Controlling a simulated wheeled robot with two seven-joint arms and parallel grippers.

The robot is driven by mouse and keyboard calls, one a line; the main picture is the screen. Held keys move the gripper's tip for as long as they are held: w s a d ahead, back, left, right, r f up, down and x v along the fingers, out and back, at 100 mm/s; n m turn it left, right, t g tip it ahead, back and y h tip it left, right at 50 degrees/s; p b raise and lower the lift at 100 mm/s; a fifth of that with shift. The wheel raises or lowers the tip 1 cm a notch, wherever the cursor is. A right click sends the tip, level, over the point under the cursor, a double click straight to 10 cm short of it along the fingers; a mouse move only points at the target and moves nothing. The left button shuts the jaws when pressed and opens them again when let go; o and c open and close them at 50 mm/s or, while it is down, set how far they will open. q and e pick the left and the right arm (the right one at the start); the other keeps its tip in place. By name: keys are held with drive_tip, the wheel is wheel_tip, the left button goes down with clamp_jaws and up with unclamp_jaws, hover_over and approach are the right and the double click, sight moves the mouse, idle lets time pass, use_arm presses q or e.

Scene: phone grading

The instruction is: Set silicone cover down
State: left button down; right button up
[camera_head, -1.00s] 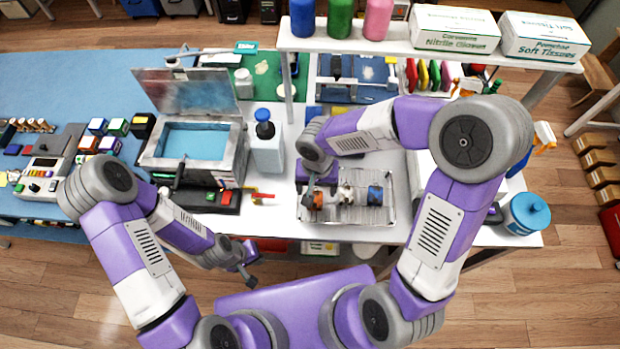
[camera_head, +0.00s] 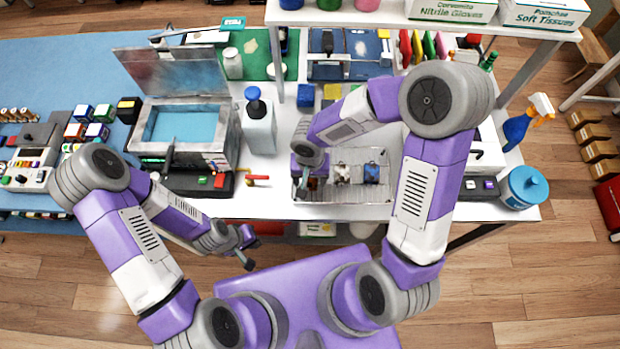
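A wire tray (camera_head: 350,198) lies near the table's front edge, in the middle of the view. In it sit a small white-and-dark item (camera_head: 342,173) and a blue item (camera_head: 371,173). I cannot tell which item, if any, is the silicone cover. My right gripper (camera_head: 309,186) points down at the tray's left end. Its fingers are small and partly hidden by the wrist, with a small patch of colour between or behind them, so a hold on something is unclear. My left gripper (camera_head: 246,250) is open and empty in front of the table's edge, over the floor.
A blue-lined open box (camera_head: 190,128) and a white bottle with a blue cap (camera_head: 259,130) stand left of the tray. A shelf (camera_head: 400,19) with tissue and glove boxes rises behind. A blue tub (camera_head: 524,187) and a spray bottle (camera_head: 520,128) stand at the right.

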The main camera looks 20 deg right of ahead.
drive_tip(key=shift+r, duration=0.1)
drive_tip(key=c, duration=0.9)
